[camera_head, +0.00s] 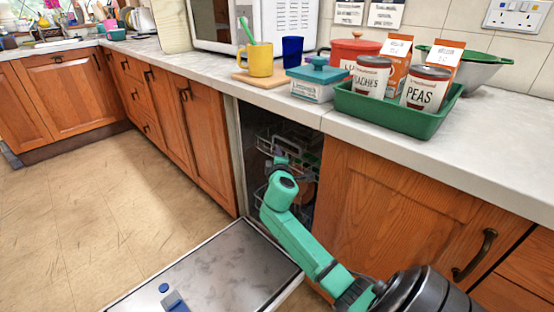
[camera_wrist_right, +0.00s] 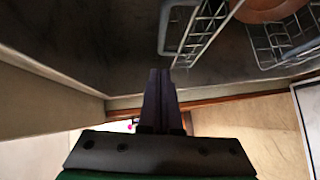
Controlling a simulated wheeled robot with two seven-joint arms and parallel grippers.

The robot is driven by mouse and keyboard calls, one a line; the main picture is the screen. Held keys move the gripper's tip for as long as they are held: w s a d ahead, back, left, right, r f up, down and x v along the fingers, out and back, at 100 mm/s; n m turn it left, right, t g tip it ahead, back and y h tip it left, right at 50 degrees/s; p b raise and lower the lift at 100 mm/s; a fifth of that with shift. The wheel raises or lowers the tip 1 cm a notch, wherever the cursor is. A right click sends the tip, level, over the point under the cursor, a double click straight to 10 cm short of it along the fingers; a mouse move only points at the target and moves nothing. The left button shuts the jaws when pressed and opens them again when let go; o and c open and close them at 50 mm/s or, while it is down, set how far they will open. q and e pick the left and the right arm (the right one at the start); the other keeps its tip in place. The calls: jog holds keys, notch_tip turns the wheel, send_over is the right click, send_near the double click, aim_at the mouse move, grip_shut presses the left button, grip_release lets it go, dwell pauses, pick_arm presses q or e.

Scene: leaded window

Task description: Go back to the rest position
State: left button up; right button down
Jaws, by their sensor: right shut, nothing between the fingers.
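My right arm comes in from the lower right in the head view and reaches over the lowered dishwasher door (camera_head: 215,270). My right gripper (camera_head: 280,162) is at the mouth of the open dishwasher, in front of its racks; its fingertips are hard to make out there. In the right wrist view the fingers of the gripper (camera_wrist_right: 160,75) are together with nothing between them. A wire rack (camera_wrist_right: 195,30) with a round terracotta-coloured dish (camera_wrist_right: 268,8) shows close by, apart from the fingers. My left gripper is not in view.
The worktop (camera_head: 240,87) above holds a green tray (camera_head: 395,114) with cans and cartons, a teal-lidded box (camera_head: 318,80), a yellow mug (camera_head: 258,60) and a blue cup (camera_head: 292,52). Cabinets flank the dishwasher. The floor (camera_head: 90,200) at left is clear.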

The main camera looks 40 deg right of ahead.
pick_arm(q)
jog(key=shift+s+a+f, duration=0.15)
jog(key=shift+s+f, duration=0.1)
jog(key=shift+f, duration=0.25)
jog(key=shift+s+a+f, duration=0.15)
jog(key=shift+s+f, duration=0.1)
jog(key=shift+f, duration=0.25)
pick_arm(e)
jog(key=v, duration=0.5)
jog(key=shift+a+r, duration=0.1)
jog(key=shift+a, duration=0.05)
